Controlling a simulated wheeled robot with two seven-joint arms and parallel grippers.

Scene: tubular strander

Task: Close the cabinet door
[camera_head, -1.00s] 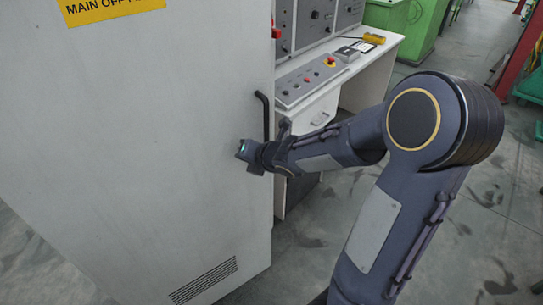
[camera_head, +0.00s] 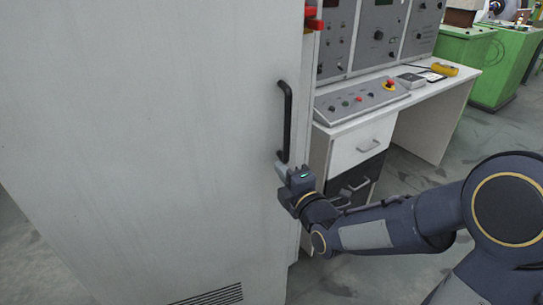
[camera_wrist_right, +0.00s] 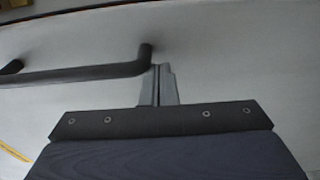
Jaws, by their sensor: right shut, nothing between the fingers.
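The cabinet door (camera_head: 140,150) is a large pale grey panel that fills the left and middle of the head view. Its black bar handle (camera_head: 288,122) runs upright near the door's right edge. My right gripper (camera_head: 281,167) is shut and empty, with its fingertips at the door face just below the handle's lower end. In the right wrist view the shut fingers (camera_wrist_right: 158,84) point at the door surface (camera_wrist_right: 230,60), beside one end of the handle (camera_wrist_right: 85,74). I cannot tell whether they touch the door. My left gripper is not in view.
Right of the door stands a control desk with a button panel (camera_head: 360,100), drawers (camera_head: 362,143) and a yellow object (camera_head: 444,69). A red switch handle (camera_head: 313,18) sticks out at the door's upper right edge. Green machines (camera_head: 465,50) stand behind; grey floor lies at lower right.

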